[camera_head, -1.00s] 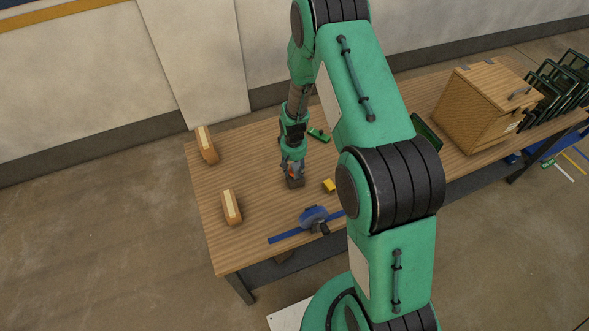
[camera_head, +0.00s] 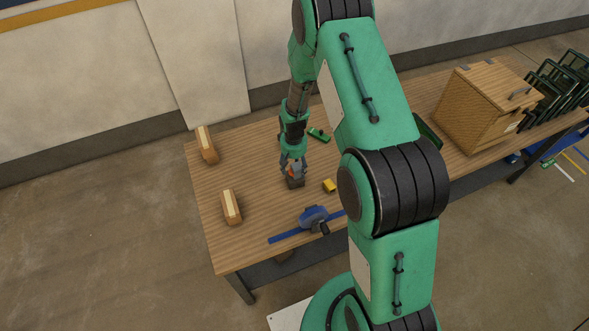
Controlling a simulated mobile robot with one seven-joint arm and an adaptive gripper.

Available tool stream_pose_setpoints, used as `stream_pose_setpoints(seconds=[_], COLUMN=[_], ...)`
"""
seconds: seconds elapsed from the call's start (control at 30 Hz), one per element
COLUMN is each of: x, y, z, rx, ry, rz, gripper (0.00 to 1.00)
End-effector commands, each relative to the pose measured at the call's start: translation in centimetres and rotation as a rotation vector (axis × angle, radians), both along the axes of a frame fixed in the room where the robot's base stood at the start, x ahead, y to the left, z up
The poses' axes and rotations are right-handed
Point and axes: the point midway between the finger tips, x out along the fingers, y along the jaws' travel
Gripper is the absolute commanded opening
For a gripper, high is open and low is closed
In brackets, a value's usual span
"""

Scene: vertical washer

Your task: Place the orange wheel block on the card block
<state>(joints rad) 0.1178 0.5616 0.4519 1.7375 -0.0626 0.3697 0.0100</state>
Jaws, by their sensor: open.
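A small orange piece (camera_head: 293,173), which I take to be the orange wheel block, shows between the fingertips of my gripper. It sits at the top of a dark grey block (camera_head: 295,183) on the table; whether they are one piece or two I cannot tell. My gripper (camera_head: 293,168) points down over them with its fingers open around the orange piece. Two wooden blocks with a pale strip along the top stand at the left, one at the back (camera_head: 207,145) and one nearer (camera_head: 231,207). I cannot tell which block is the card block.
The wooden table (camera_head: 250,160) carries a small yellow block (camera_head: 329,185), a green item (camera_head: 318,134) and a blue tool with a long bar (camera_head: 313,215). A wooden box (camera_head: 480,108) and dark green racks (camera_head: 560,82) stand at the right. Bare tabletop lies left of my gripper.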

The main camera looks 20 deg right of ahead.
Motion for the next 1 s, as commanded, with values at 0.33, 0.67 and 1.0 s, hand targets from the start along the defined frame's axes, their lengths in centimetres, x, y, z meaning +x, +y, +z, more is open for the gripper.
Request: stream_pose_setpoints(seconds=[0.33, 0.67, 1.0], x=[0.0, -0.2, -0.2], y=[0.1, 0.3, 0.3], z=[4.9, 9.2, 10.6], rx=[0.0, 0.0, 0.0], ry=[-0.004, -0.001, 0.0], rz=[0.0, 0.0, 0.0], gripper=[0.61, 0.61, 0.61])
